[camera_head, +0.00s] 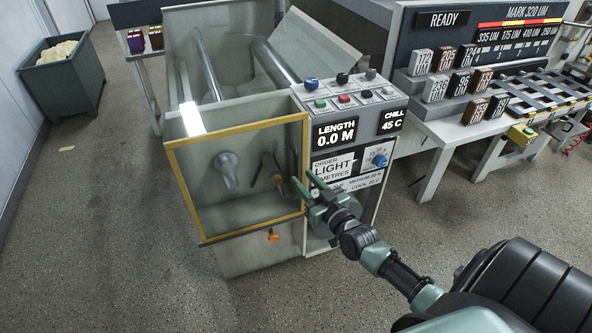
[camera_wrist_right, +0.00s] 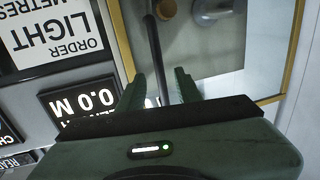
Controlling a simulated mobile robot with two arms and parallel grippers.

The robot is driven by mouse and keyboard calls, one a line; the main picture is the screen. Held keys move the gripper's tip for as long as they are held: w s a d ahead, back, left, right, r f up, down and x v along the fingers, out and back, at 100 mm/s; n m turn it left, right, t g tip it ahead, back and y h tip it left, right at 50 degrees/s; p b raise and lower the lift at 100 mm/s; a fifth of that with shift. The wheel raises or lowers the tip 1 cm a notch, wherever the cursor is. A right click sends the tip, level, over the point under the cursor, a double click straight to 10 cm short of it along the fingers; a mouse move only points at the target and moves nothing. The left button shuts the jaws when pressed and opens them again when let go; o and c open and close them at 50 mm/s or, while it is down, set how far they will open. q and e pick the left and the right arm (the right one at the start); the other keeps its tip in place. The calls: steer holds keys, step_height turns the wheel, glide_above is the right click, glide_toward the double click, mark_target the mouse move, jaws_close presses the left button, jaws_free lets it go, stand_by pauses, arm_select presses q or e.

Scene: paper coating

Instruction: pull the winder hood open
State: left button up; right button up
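The winder hood (camera_head: 238,138) is a clear box front with a yellow frame, standing closed on the winder in the head view. Its yellow edge (camera_wrist_right: 289,50) also shows in the wrist view. A dark upright bar handle (camera_wrist_right: 155,55) runs near the hood's right side. My right gripper (camera_head: 304,181) is at that side of the hood, by the control panel. In the wrist view its two fingers (camera_wrist_right: 160,88) are apart, with the bar between them and gaps visible on both sides. Whether the bar lies within finger depth is hard to tell. My left gripper is not in view.
The control panel (camera_head: 345,130) with buttons and displays stands right beside the hood. Behind the hood are a spindle (camera_head: 228,170) and a brown part. An orange knob (camera_head: 273,236) sits below the frame. Open grey floor lies in front.

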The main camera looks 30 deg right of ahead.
mark_target(297, 172)
steer(key=w, duration=0.5)
steer(key=shift+d+f, duration=0.1)
steer(key=shift+c, duration=0.2)
jaws_close()
stand_by(1.1)
